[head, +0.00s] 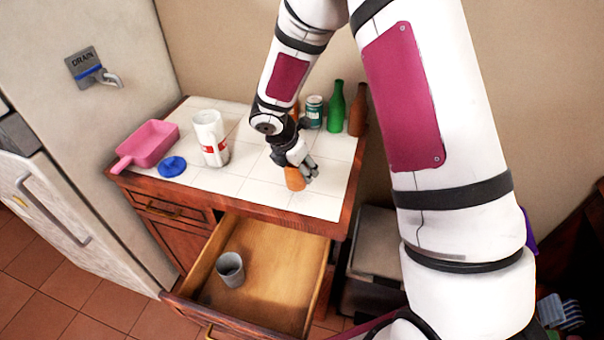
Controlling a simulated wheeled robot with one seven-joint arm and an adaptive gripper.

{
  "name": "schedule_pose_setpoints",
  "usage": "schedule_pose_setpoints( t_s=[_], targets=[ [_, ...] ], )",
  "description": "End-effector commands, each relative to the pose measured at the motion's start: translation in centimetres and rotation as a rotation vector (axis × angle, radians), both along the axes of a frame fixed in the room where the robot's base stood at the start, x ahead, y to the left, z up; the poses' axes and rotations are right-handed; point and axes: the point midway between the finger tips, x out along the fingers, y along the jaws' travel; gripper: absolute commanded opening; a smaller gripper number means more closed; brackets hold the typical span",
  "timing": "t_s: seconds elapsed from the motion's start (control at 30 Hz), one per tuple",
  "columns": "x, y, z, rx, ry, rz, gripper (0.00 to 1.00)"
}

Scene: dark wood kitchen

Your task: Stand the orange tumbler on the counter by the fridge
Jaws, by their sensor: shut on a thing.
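The orange tumbler (294,180) is at the front right part of the white-tiled counter (226,184). My gripper (304,172) is shut on it from above, and the fingers hide its upper part. The tumbler looks about upright, with its base at or just above the tiles; I cannot tell whether it touches them. The fridge (55,205) stands to the left of the counter.
A pink pan (148,144), a blue disc (172,166) and a white canister (211,138) stand on the left. A teal can (314,112), a green bottle (336,108) and a brown bottle (358,110) stand at the back right. The open drawer (275,270) below holds a grey cup (230,269).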

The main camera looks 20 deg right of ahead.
Motion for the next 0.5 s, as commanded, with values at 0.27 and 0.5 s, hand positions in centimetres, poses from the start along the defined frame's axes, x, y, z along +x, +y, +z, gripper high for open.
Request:
schedule_pose_setpoints(
  t_s=[0.27, 0.5],
  targets=[
    [0.7, -0.9, -2.5, -0.001, 0.004, 0.001, 0.27],
    [0.9, -0.9, -3.6, 0.001, -0.001, -0.001, 0.27]
  ],
)
